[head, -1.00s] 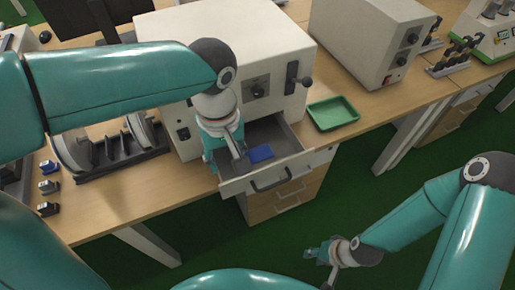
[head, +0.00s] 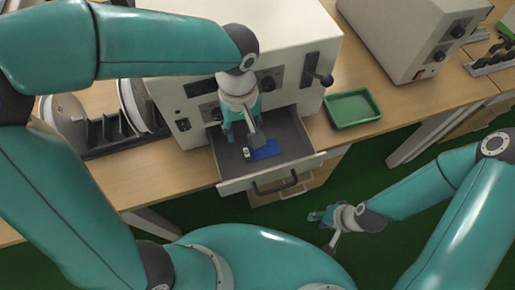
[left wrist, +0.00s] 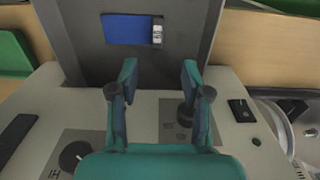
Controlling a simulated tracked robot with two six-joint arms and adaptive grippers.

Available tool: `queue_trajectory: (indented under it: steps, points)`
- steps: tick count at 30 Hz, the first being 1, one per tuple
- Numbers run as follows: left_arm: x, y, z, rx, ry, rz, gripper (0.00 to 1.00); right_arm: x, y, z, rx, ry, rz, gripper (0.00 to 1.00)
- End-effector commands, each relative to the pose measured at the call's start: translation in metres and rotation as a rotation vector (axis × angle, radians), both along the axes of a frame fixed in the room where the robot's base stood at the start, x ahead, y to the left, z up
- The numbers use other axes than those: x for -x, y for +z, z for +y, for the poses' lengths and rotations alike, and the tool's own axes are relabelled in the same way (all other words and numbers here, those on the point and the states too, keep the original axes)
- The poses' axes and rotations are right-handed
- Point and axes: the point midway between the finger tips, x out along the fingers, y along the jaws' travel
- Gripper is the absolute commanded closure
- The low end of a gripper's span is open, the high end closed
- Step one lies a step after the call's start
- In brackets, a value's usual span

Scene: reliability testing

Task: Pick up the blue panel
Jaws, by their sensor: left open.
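The blue panel (head: 265,149) lies flat in the open drawer (head: 295,142) of the large light-grey machine. A small white and grey piece sits at one end of the panel. In the left wrist view the panel (left wrist: 126,29) is at the top, with the white piece (left wrist: 157,32) at its right end. My left gripper (head: 242,136) points down over the drawer, close to the panel. Its fingers (left wrist: 159,78) are apart with nothing between them. My right gripper (head: 326,227) hangs over the floor at lower right, away from the drawer; its finger opening is unclear.
The machine (head: 215,40) stands on a wooden bench directly behind the drawer. A green tray (head: 352,109) sits on the bench right of the drawer. A black rack with round discs (head: 142,103) stands to the left. A second machine (head: 415,35) is at upper right.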

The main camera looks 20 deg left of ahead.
Motion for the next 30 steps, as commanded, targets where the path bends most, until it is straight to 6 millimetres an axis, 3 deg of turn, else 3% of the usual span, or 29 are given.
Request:
queue_trajectory:
  steps: [1, 6, 14, 24, 30]
  points:
    - [0.0, -0.014, 0.0, -0.002, -0.001, 0.005, 0.52, 0.0, -0.002, 0.0, 0.0, 0.0, 0.0, 0.64]
    - [0.0, -0.042, 0.0, -0.003, -0.003, 0.003, 0.52, 0.0, -0.004, 0.0, 0.0, 0.0, -0.001, 0.64]
    - [0.0, -0.058, -0.002, -0.001, -0.004, 0.001, 0.52, 0.0, -0.004, 0.0, 0.0, 0.0, -0.001, 0.64]
    - [-0.001, -0.101, -0.006, -0.001, -0.004, 0.003, 0.52, 0.0, -0.002, 0.0, 0.0, 0.0, -0.001, 0.64]
    - [-0.001, -0.105, -0.006, 0.002, -0.004, -0.001, 0.52, 0.0, -0.002, 0.0, 0.0, 0.0, -0.001, 0.64]
